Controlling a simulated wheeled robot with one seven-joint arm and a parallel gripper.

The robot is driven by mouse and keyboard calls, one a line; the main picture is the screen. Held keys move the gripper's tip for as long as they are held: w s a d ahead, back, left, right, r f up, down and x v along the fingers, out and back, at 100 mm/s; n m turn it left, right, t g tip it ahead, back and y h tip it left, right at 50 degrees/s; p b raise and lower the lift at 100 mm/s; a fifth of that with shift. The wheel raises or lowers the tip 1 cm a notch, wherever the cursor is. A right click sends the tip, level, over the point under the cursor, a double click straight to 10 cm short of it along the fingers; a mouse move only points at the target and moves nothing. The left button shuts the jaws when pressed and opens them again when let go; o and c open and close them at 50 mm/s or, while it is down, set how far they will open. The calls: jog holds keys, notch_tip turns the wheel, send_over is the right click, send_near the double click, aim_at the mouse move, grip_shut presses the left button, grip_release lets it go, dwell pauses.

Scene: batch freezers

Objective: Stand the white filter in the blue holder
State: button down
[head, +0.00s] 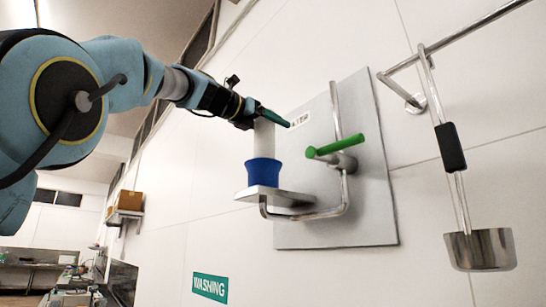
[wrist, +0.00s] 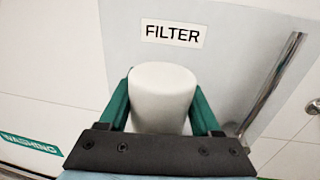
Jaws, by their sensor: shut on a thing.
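The white filter (head: 264,139) is an upright pale cylinder in the head view. Its lower end meets the top of the blue holder (head: 263,172), and how deep it sits inside cannot be seen. The blue holder stands on a small metal shelf on the wall panel. My gripper (head: 262,115) is at the filter's upper end. In the wrist view its green fingers (wrist: 160,108) lie on both sides of the filter (wrist: 162,90), shut on it. The holder is hidden in the wrist view.
A grey wall panel (head: 370,200) carries the metal shelf (head: 290,197), a bent pipe and a green-handled valve (head: 335,146) just right of the filter. A "FILTER" label (wrist: 173,34) is on the panel. A metal pot (head: 480,250) hangs from a rail at the right.

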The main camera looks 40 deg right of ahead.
jog(key=shift+f+b, duration=0.4)
jog(key=shift+f, duration=2)
jog(key=shift+f+b, duration=0.3)
jog(key=shift+c, duration=0.4)
grip_release()
jog(key=shift+a+r, duration=0.15)
jog(key=shift+r, duration=0.15)
jog(key=b, duration=0.4)
send_near(272, 142)
jog(key=w, duration=0.1)
jog(key=w+r, duration=0.1)
jog(key=shift+w+d+r, duration=0.3)
jog(key=shift+w+d, duration=0.05)
